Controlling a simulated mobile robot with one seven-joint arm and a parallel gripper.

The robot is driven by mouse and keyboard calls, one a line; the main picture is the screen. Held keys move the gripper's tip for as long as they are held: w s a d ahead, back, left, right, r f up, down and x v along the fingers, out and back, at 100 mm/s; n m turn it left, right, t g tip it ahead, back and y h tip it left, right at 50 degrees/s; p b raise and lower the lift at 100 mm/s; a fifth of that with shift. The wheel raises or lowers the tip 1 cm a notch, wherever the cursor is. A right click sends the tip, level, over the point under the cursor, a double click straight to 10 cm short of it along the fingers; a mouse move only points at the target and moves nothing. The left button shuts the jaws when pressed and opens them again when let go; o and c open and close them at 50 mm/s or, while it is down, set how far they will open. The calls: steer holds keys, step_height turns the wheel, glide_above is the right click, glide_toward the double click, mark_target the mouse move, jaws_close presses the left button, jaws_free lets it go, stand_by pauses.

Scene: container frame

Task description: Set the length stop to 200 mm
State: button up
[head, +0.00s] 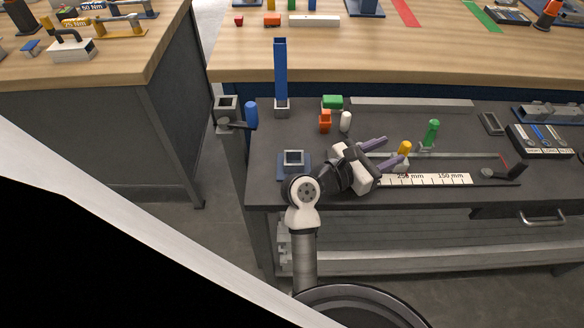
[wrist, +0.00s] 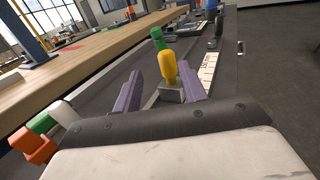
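The length stop shows a yellow knob (head: 404,148) on a grey block near the left end of a rail (head: 470,155). The knob (wrist: 167,70) and block (wrist: 172,95) also show in the wrist view. A white scale (head: 425,179) along the bench's front reads 250 mm at left and 150 mm at right; the knob is near the 250 side. A green handle (head: 431,133) stands just behind the knob. My gripper (head: 396,149) is open, its purple fingers pointing at the knob. In the wrist view my gripper (wrist: 161,72) has the knob between its fingers, with gaps visible.
Left on the dark bench (head: 360,120) are green (head: 332,102), orange (head: 325,121) and white (head: 346,121) pieces, a blue post (head: 281,75) and a square socket (head: 293,160). A black-handled piece (head: 517,171) is at the rail's right end. A wooden worktop (head: 400,55) lies behind.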

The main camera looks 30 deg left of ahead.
steer(key=b+v, duration=0.1)
steer(key=v, duration=0.4)
steer(key=b+v, duration=0.2)
steer(key=v, duration=0.3)
steer(key=shift+s+f, duration=0.1)
steer(key=shift+f, duration=0.15)
steer(key=s+a, duration=0.1)
steer(key=a, duration=0.1)
steer(key=s+a+b, duration=0.1)
steer(key=a, duration=0.2)
steer(key=s+a+b, duration=0.1)
steer(key=a, duration=0.2)
steer(key=shift+r, duration=0.2)
steer(key=shift+s+a, duration=0.4)
steer(key=shift+a, duration=0.15)
steer(key=shift+c, duration=0.3)
